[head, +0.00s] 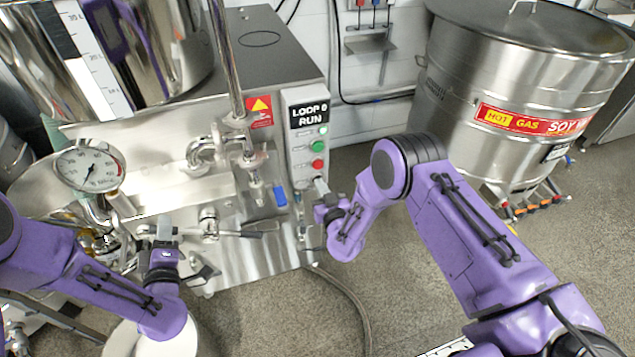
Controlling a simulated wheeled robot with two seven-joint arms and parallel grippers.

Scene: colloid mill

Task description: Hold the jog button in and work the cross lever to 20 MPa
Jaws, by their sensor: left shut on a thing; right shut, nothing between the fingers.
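The control panel (307,128) is marked LOOP RUN and has a white, a green (319,146) and a red button (318,163) in a column. The cross lever (209,223) is a metal hub with bars and a dark-ended handle (262,228) to the right. My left gripper (164,228) is shut on the lever's left bar. The round pressure gauge (90,168) is too small to read surely.
A steel hopper (150,50) stands above the mill at the left. A vertical pipe with a blue-handled valve (280,195) rises between my grippers. A large steel kettle (520,75) stands at the right. A hose (352,300) lies on the open floor.

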